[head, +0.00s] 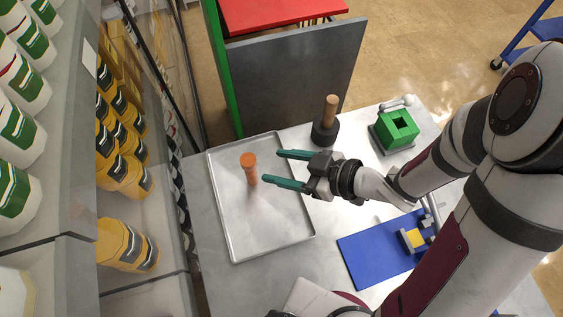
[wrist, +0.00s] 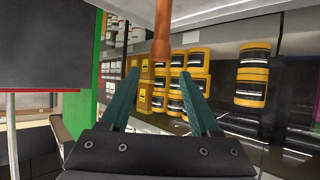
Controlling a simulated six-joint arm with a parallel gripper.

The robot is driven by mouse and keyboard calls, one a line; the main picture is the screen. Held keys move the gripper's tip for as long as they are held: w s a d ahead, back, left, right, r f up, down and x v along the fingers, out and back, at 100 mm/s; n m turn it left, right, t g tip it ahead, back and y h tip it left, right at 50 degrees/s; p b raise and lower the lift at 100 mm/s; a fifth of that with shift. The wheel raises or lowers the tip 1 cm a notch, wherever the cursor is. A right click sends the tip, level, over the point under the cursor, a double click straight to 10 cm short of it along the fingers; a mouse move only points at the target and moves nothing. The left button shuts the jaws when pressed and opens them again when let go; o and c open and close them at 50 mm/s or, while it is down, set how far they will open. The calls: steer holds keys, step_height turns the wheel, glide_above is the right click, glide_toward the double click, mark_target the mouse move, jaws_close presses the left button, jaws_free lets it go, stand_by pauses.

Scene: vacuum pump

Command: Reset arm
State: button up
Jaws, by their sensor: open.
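My gripper (head: 272,168) is open, its two teal fingers pointing left above the metal tray (head: 275,233). An orange-brown peg-like part with a wider round top (head: 249,161) stands upright over the tray, just beyond the fingertips in the head view. In the wrist view the orange part (wrist: 162,30) shows at the top middle, between and beyond the open fingers (wrist: 160,95). Nothing is held between the fingers. I cannot tell whether the part touches the fingertips.
A black base with a wooden peg (head: 330,115) and a green block with a square hole (head: 397,129) stand at the table's back. A blue mat (head: 362,262) with a grey-yellow fixture (head: 413,239) lies at right. Shelves of yellow containers (head: 122,180) border the left.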

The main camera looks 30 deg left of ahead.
steer(key=shift+w, duration=0.1)
steer(key=w+d+r+m+t+h, duration=0.3)
steer(key=w+d+t, duration=0.15)
steer(key=w, duration=0.25)
steer(key=w+d+r+m+t+h, duration=0.2)
steer(key=w+d+m+t, duration=0.15)
steer(key=w+d, duration=0.2)
steer(key=w+d+r+m+t+h, duration=0.1)
steer(key=d+r+m+t+h, duration=0.1)
steer(key=d+r+m+h, duration=0.65)
steer(key=s+d+r+m+g+y, duration=0.1)
steer(key=s+r+m+g+y, duration=0.25)
steer(key=s+m, duration=0.65)
steer(key=s+f+n+g, duration=0.1)
steer(key=s+f+g, duration=0.5)
steer(key=s, duration=0.6)
step_height(320, 180, down, 2)
steer(key=shift+f+n, duration=0.1)
steer(key=shift+n, duration=0.2)
